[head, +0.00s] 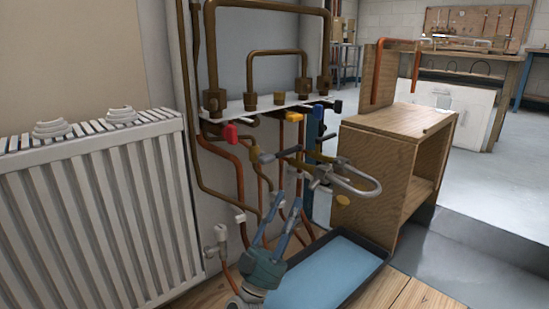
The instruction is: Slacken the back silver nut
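A silver U-shaped pipe (358,187) with brass-coloured parts stands out from the pipework, left of the wooden cabinet. Grey end pieces show at its left, but I cannot make out which one is the back silver nut. My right gripper (289,203) is blue-grey and comes up from the bottom of the head view. It is below and to the left of the U-shaped pipe. Its two fingers point up and are apart, with nothing seen between them. My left gripper is not in view.
A white radiator (95,215) fills the left. Copper pipes with red (230,132) and yellow (291,122) valve handles run down the wall. A wooden cabinet (382,165) stands at right. A dark tray with a blue inside (325,275) lies on the floor below.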

